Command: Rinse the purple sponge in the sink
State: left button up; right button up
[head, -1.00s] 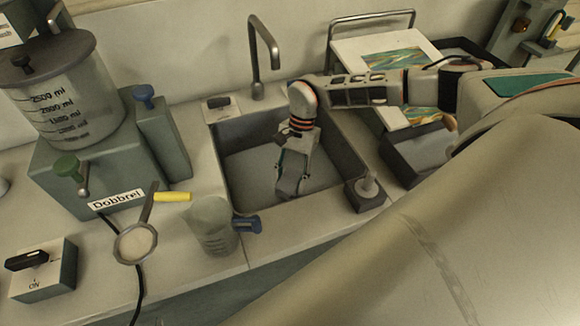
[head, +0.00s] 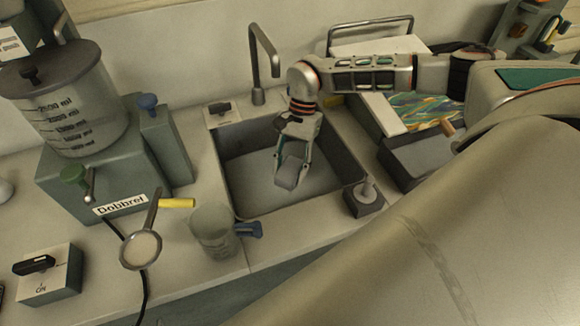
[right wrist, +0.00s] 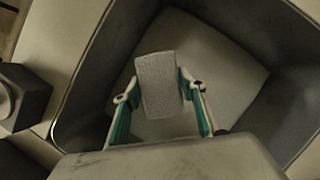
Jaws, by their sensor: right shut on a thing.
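My right gripper (head: 290,166) hangs pointing down inside the sink (head: 231,190), and its fingers are shut on the sponge (head: 287,177). The sponge is a small block that looks grey rather than purple in this light. In the right wrist view the sponge (right wrist: 158,84) sits between the two green-and-white fingers of the right gripper (right wrist: 160,100), with the pale sink floor (right wrist: 225,75) below it. The sponge seems to be held above the floor. The tap (head: 258,75) stands behind the sink, and no water shows. My left gripper is not in view.
A square dark holder with a knob (head: 364,197) stands at the sink's front right corner. A tank (head: 70,110) on a grey box is at left. A dark tray (head: 405,165) lies at right.

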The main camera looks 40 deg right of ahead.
jog(key=shift+r, duration=2.9)
jog(key=shift+r, duration=0.1)
notch_tip(320, 180, up, 5)
jog(key=shift+f, duration=0.1)
